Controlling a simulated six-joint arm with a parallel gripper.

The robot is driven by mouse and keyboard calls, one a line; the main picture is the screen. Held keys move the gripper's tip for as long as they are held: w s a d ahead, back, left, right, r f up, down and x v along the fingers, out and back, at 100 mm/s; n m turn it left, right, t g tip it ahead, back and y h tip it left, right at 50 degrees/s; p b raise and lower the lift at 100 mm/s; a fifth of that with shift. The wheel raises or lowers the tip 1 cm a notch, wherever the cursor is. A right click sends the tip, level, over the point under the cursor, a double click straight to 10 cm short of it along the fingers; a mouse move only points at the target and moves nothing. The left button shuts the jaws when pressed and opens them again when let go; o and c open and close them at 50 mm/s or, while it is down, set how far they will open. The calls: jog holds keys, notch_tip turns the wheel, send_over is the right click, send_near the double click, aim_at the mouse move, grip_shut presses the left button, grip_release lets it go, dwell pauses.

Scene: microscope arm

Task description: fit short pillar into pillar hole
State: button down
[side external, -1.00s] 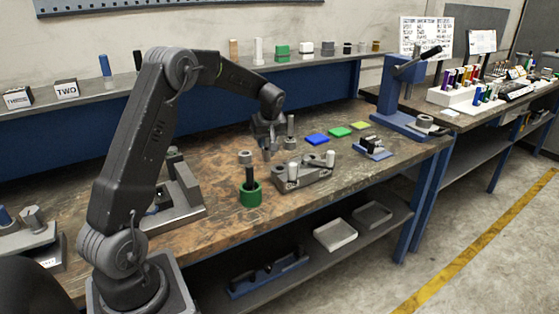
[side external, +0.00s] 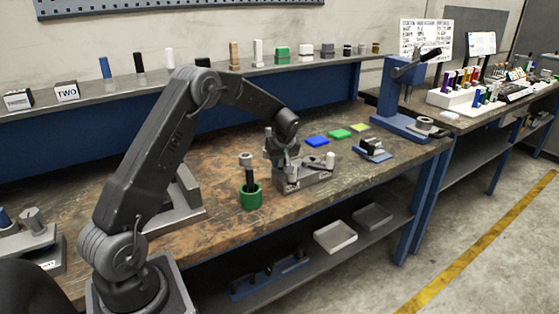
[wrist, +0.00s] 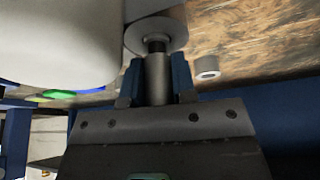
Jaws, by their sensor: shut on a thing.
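In the wrist view my gripper (wrist: 157,78) is shut on a grey metal short pillar (wrist: 157,85), with one finger on each side. The pillar's dark narrow tip points at a larger round grey piece (wrist: 174,35); I cannot tell whether it is inside it or only in front. In the side view my gripper (side external: 279,160) is low over the left part of a grey fixture block (side external: 307,180). Pale pillars stand at the block's left (side external: 293,168) and right (side external: 330,160). The gripper and arm hide the held pillar and hole there.
A green cup with a black peg (side external: 250,198) stands left of the block. A blue press (side external: 402,110) stands at the bench's right end.

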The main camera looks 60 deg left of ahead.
jog(key=shift+f, duration=0.15)
jog(key=c, duration=0.9)
grip_release()
jog(key=shift+c, duration=0.2)
jog(key=s+d+r+m+t, duration=0.1)
jog(key=s+d+r, duration=0.1)
jog(key=d+r, duration=0.45)
jog(key=s+d+r+m, duration=0.2)
jog(key=d+r, duration=0.2)
jog(key=r, duration=0.6)
jog(key=s+d+r+m+t+h, duration=0.15)
jog(key=s+d+r+m, duration=0.25)
jog(key=s+d, duration=0.55)
jog(key=s+d+f+m+t+h, duration=0.2)
jog(key=s+d+m, duration=0.6)
jog(key=s, duration=0.7)
jog(key=shift+s+d+f+m+h, duration=0.15)
jog(key=shift+s+d+m+h, duration=0.3)
jog(key=shift+d, duration=0.75)
